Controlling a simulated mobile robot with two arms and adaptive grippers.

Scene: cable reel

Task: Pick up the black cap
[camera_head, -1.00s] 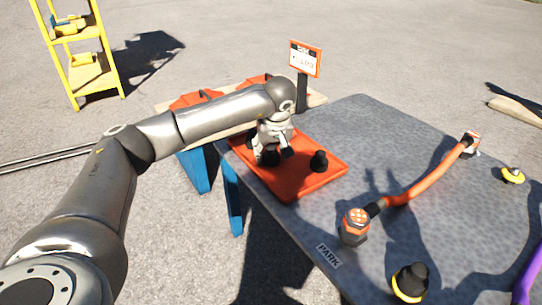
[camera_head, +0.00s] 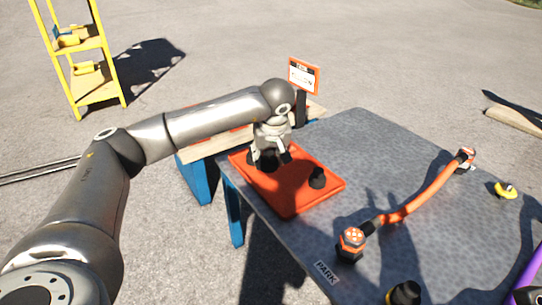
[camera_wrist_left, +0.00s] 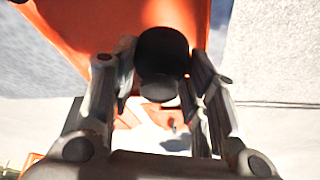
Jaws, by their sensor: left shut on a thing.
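My left gripper (camera_head: 271,160) is over the left rear part of the orange tray (camera_head: 290,206). In the left wrist view the left gripper (camera_wrist_left: 161,92) is shut on the black cap (camera_wrist_left: 162,52), a dark round piece between its fingers. In the head view the gripper mostly hides this cap, and I cannot tell whether it is clear of the tray. A second black cap (camera_head: 317,178) stands upright on the tray to the right of the gripper. My right gripper is not seen.
The grey table (camera_head: 350,135) holds an orange cable (camera_head: 420,200) with end connectors, a yellow-and-black piece (camera_head: 505,190), a dark cap at the front (camera_head: 404,293) and a purple cable (camera_head: 530,275). A sign (camera_head: 303,76) stands behind the tray.

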